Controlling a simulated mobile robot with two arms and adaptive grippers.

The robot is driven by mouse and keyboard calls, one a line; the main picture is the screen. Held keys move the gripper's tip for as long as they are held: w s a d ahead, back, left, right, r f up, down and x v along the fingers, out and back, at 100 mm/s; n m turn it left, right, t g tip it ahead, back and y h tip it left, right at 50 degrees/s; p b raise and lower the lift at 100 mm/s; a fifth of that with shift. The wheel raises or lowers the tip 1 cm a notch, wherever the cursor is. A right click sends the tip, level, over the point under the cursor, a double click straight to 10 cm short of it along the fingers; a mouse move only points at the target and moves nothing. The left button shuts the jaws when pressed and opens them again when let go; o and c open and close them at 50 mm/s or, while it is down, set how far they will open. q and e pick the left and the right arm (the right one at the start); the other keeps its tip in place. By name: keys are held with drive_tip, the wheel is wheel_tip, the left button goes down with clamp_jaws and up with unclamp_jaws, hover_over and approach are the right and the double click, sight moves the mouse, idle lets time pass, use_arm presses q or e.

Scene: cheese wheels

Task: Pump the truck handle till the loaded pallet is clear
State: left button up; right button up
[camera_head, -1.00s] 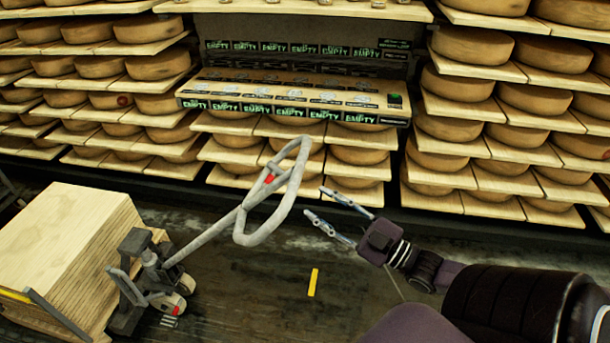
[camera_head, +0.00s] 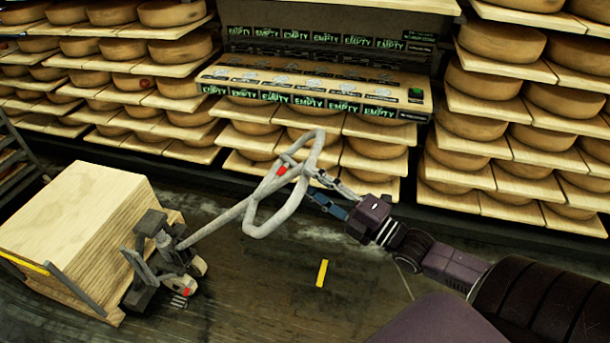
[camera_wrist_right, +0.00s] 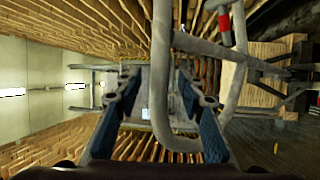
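The pallet truck (camera_head: 160,265) stands at the lower left with its grey handle (camera_head: 216,220) tilted up to the right, ending in a loop with a red part. A large light wooden block-like load (camera_head: 80,215) sits behind it; the gap between its underside and the floor is hard to tell. My right gripper (camera_head: 317,187) is open, its fingertips at the right side of the loop. In the right wrist view one bar of the handle loop (camera_wrist_right: 161,70) passes between the spread fingers (camera_wrist_right: 157,80). Contact is not clear. My left gripper is not in view.
Racks of cheese wheels (camera_head: 480,125) on wooden boards line the back. A shelf section with "EMPTY" labels (camera_head: 300,98) is in the middle. A yellow mark (camera_head: 322,272) lies on the dark floor, which is open around the truck's right side. A dark rack frame edges the far left.

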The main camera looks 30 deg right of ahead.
drive_tip(key=shift+x, duration=1.45)
drive_tip(key=shift+c, duration=0.7)
clamp_jaws()
